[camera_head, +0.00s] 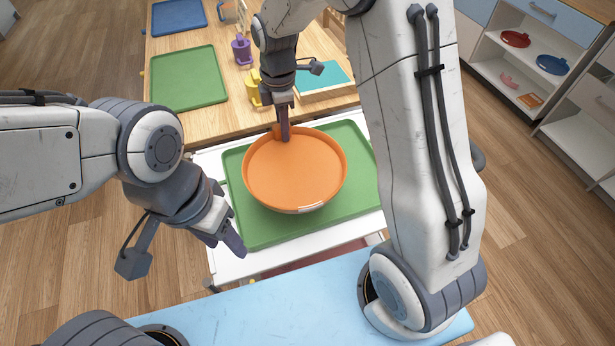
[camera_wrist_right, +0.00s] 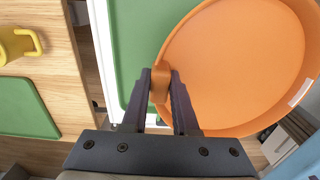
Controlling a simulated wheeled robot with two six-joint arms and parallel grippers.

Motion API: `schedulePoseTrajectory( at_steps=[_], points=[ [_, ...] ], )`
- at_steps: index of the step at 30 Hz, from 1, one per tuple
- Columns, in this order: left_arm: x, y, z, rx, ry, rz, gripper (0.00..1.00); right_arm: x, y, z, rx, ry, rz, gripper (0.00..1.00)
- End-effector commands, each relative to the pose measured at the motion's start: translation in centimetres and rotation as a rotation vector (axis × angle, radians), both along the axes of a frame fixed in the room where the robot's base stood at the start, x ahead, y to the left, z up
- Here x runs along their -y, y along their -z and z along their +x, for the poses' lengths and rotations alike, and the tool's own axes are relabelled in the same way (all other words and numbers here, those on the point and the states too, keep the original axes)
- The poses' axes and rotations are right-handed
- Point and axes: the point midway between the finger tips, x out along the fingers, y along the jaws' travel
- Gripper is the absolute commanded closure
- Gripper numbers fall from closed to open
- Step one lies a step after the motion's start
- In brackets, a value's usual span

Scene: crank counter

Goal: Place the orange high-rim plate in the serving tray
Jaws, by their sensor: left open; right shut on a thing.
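The orange high-rim plate (camera_head: 295,172) is over the middle of a green tray (camera_head: 257,232) on a white surface. I cannot tell if it touches the tray. My right gripper (camera_head: 284,134) is shut on the plate's far rim. In the right wrist view the fingers (camera_wrist_right: 161,88) pinch the rim of the plate (camera_wrist_right: 235,65), with the green tray (camera_wrist_right: 135,35) beneath and to the left. My left gripper (camera_head: 226,240) is open and empty, left of the green tray's near corner and apart from the plate.
Behind stands a wooden table (camera_head: 222,122) with another green tray (camera_head: 188,78), a blue tray (camera_head: 179,15), a purple cup (camera_head: 241,50), a yellow cup (camera_head: 254,88) and a teal-topped block (camera_head: 325,80). A shelf (camera_head: 500,68) with dishes stands at the right.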

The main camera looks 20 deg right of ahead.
Motion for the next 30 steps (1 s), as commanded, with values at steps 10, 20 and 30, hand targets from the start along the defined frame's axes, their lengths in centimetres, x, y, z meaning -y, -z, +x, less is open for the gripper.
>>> schedulePoseTrajectory(
  at_steps=[10, 20, 30],
  points=[
    [0.0, -0.6, 0.0, 0.0, 0.0, 0.0, 0.5, 5.7, 3.4, 2.5, -0.005, -0.021, 0.0, 1.0],
    [0.0, -1.1, 0.0, 0.0, 0.0, 0.0, 0.5, 10.4, 6.6, 4.7, -0.002, -0.025, 0.0, 1.0],
    [0.0, -1.4, 0.0, 0.0, 0.0, 0.0, 0.5, 10.7, 10.0, 4.7, -0.005, -0.027, 0.0, 1.0]
  ],
)
